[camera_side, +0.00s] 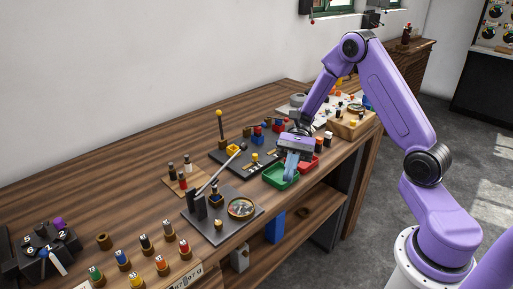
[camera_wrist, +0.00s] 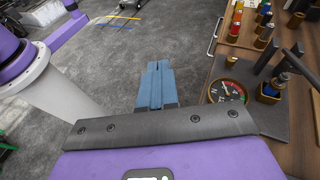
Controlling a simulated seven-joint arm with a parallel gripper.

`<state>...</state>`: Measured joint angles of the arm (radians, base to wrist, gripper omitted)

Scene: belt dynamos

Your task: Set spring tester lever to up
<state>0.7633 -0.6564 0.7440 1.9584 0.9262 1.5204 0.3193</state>
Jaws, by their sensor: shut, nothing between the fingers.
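The spring tester (camera_side: 222,222) is a dark plate on the bench with a black post, a small brass-and-blue piece and a round dial gauge (camera_side: 241,208). Its grey lever (camera_side: 221,169) slants from the post up to the right and ends in a dark knob. In the wrist view the gauge (camera_wrist: 228,91) and part of the lever (camera_wrist: 301,66) show at the right. My gripper (camera_side: 289,180) has its blue fingers pointing down by the green tray, right of the lever and apart from it. The fingers (camera_wrist: 158,64) are together and empty.
A green tray (camera_side: 270,179) and a red tray (camera_side: 316,162) lie by my gripper. Behind the tester stands a dark plate with a yellow-knobbed lever (camera_side: 220,125). Several labelled pegs (camera_side: 145,243) stand at the front left. The bench's front edge is close to the tester.

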